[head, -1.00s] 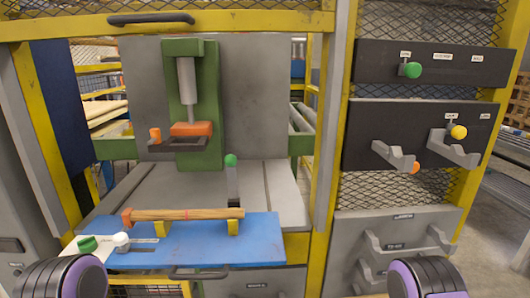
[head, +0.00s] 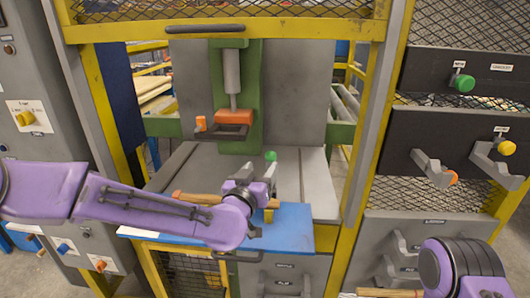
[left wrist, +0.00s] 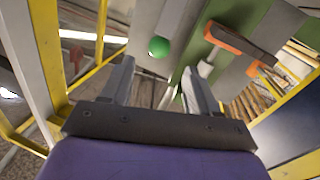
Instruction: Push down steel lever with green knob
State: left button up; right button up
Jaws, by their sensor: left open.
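The steel lever with the green knob (head: 270,156) stands upright at the far side of the blue board (head: 290,232); its lower part is partly hidden by my left gripper. My left gripper (head: 268,176) is just in front of the lever and close to it. In the left wrist view, my left gripper (left wrist: 158,70) is open, with nothing between its fingers. The green knob (left wrist: 158,46) shows beyond the fingertips, between them in the picture and apparently apart from them. My right arm shows at the lower right; its gripper is out of view.
A wooden rod (head: 196,198) lies on the blue board, partly behind my left arm. The green press (head: 232,85) with its orange block (head: 234,117) stands behind. A yellow frame post (head: 372,140) rises right of the board. Another green knob (head: 463,83) is on the right panel.

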aim_at(273, 153)
pick_arm(q)
jog(key=p+x, duration=0.3)
jog(key=x, duration=0.6)
jog(key=shift+w+d, duration=0.2)
jog(key=shift+w, duration=0.15)
jog(key=shift+w+d+f, duration=0.1)
jog(key=shift+w, duration=0.15)
